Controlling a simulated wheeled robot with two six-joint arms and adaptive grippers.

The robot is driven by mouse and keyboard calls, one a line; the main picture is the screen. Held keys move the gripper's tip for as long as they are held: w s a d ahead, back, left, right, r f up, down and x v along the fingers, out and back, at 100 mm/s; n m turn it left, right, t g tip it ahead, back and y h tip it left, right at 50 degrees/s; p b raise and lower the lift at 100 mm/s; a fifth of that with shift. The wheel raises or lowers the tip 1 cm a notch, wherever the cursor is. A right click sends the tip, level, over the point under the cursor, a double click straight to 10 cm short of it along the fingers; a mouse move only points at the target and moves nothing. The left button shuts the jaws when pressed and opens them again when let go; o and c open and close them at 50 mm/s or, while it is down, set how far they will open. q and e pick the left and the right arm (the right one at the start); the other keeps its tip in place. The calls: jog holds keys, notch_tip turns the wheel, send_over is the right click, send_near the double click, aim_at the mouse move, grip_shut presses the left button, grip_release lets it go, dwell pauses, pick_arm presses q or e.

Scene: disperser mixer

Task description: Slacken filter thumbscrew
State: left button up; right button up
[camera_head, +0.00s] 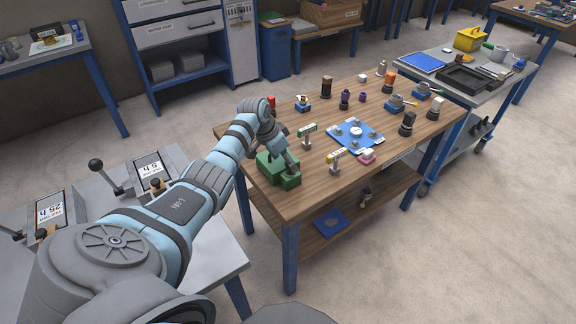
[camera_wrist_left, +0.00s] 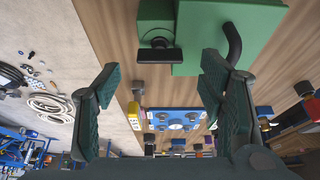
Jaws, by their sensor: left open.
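A green block unit (camera_head: 272,168) sits at the near left corner of the wooden table. In the left wrist view the green unit (camera_wrist_left: 225,30) fills the top, with a black flat-headed screw (camera_wrist_left: 160,52) and a curved black pipe on it. I take the black screw for the thumbscrew, though no label confirms it. My left gripper (camera_head: 288,160) is beside the green unit. In the left wrist view its fingers (camera_wrist_left: 158,90) are wide apart with nothing between them; the screw shows beyond the gap, apart from both fingers. My right gripper is not in view.
A blue plate (camera_head: 345,128) with round parts lies mid-table. Several bottles and small devices stand toward the back and right. A grey bench with levers (camera_head: 97,165) is at left.

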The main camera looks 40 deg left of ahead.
aim_at(288, 170)
pick_arm(q)
jog(key=b+x, duration=0.1)
jog(key=x, duration=0.2)
jog(key=shift+f, duration=0.2)
jog(key=shift+r, duration=0.1)
jog(key=shift+c, duration=0.4)
jog(key=c, duration=1.1)
